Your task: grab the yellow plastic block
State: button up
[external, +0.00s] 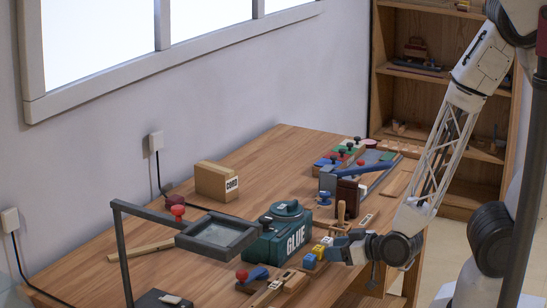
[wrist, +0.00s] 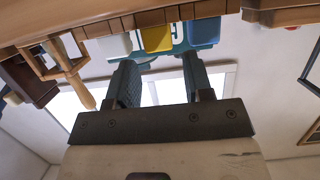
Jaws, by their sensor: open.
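The yellow plastic block (wrist: 157,38) sits between a white block (wrist: 115,45) and a blue block (wrist: 204,32) in the wrist view. In the external view the yellow block (external: 318,250) is in a short row beside the green glue container, with the blue block (external: 309,261) nearer the camera. My gripper (wrist: 159,62) is open, its two fingers apart with nothing between them. The yellow block appears just beyond the fingertips, roughly in line with the gap. In the external view my gripper (external: 338,248) is close to the right side of the row.
The green glue container (external: 278,235) stands directly behind the blocks. A dark framed magnifier-like stand (external: 217,234) is to the left.

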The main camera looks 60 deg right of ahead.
aim_at(324, 259)
jog(key=shift+x, duration=2)
jog(key=shift+d, duration=0.1)
jog(key=c, duration=0.7)
